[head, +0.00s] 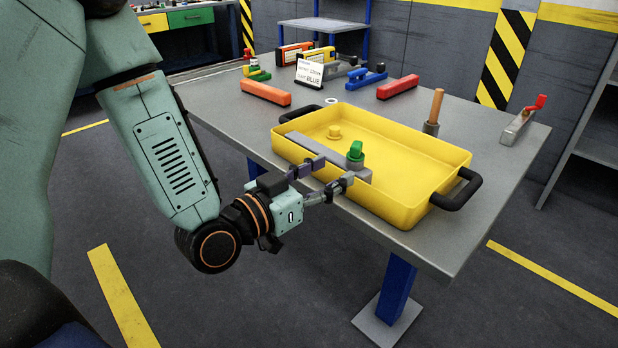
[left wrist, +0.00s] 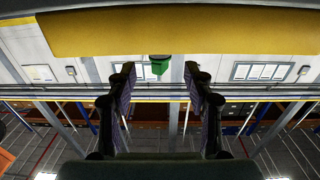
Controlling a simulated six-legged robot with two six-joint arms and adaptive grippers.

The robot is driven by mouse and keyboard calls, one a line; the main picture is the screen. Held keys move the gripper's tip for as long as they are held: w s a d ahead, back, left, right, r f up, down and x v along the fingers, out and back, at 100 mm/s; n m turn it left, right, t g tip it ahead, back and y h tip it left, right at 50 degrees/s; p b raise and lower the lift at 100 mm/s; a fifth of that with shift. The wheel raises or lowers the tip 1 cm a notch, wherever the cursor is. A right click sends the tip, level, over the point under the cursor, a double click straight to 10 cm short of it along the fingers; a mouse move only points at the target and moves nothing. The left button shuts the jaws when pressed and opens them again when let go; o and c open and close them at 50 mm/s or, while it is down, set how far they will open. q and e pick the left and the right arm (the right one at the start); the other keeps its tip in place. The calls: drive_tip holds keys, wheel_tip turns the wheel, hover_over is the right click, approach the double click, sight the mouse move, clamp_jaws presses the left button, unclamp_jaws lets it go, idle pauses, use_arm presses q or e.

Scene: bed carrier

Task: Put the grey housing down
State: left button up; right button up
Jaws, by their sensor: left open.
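A grey housing (head: 326,157), long and bar-like with a green knob (head: 356,151) at its near right end, lies in the yellow tray (head: 425,150) along the near left side. My left gripper (head: 336,170) is open at the tray's near wall, its two fingers apart beside the housing. I cannot tell whether the fingers touch it. In the left wrist view the open fingers (left wrist: 160,75) stand on either side of the green knob (left wrist: 160,65), below the yellow tray wall (left wrist: 190,33). My right gripper is not in view.
The tray's right half is clear.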

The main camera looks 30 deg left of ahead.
use_arm(q)
drive_tip(key=shift+p+v, duration=0.85)
drive_tip(key=shift+v, duration=1.2)
drive_tip(key=s+f+n+g+y, duration=0.1)
drive_tip(key=s+f+g, duration=0.2)
drive_tip(key=f, duration=0.3)
drive_tip(key=s+d+f+g+y, duration=0.1)
drive_tip(key=s+f+g, duration=0.1)
drive_tip(key=f, duration=0.5)
drive_tip(key=s+f+n+g+y, duration=0.1)
drive_tip(key=s+f+g, duration=0.2)
drive_tip(key=f, duration=0.3)
drive_tip(key=s+a+f+n+g+y, duration=0.1)
drive_tip(key=s+f+g, duration=0.3)
drive_tip(key=s, duration=0.5)
drive_tip(key=s+a+f+n+g+y, duration=0.1)
drive_tip(key=s+a+f+g+y, duration=0.1)
drive_tip(key=s+f+g, duration=0.2)
drive_tip(key=s+f, duration=0.3)
drive_tip(key=s, duration=0.3)
drive_tip(key=shift+f+n+g+y, duration=0.3)
drive_tip(key=shift+f+n+y, duration=0.05)
drive_tip(key=shift+n+y, duration=0.05)
drive_tip(key=shift+s, duration=0.1)
